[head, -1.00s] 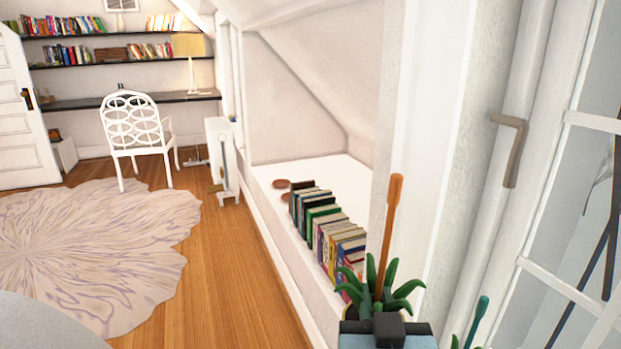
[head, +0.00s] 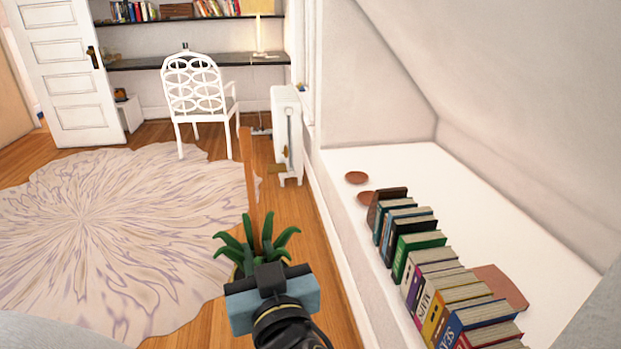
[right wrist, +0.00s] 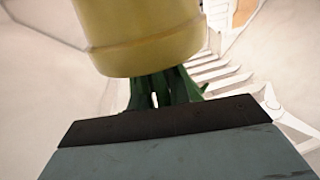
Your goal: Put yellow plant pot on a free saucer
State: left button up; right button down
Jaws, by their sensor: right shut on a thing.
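My right gripper (head: 266,274) is shut on the yellow plant pot and holds it in the air, left of the white ledge. The pot (head: 237,272) is mostly hidden behind the gripper in the head view; its green leaves and a tall orange-brown stick rise above. In the right wrist view the yellow pot (right wrist: 140,35) fills the upper middle, beyond the dark-edged finger. Two small round brown saucers lie on the ledge: a farther one (head: 356,177) and a nearer one (head: 367,198), close to the books. Both look empty. My left gripper is out of view.
A row of books (head: 425,265) stands along the white ledge (head: 400,155), with a flat reddish-brown piece (head: 503,285) behind it. The sloped ceiling comes down over the ledge's right side. A white radiator (head: 287,130) and chair (head: 196,95) stand farther back.

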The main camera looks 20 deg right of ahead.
aim_at(370, 201)
jog(key=u, duration=0.2)
jog(key=i, duration=1.35)
jog(key=z, duration=0.3)
jog(key=i, duration=1.35)
jog(key=z, duration=1.15)
jog(key=i, duration=0.8)
jog(key=z, duration=0.45)
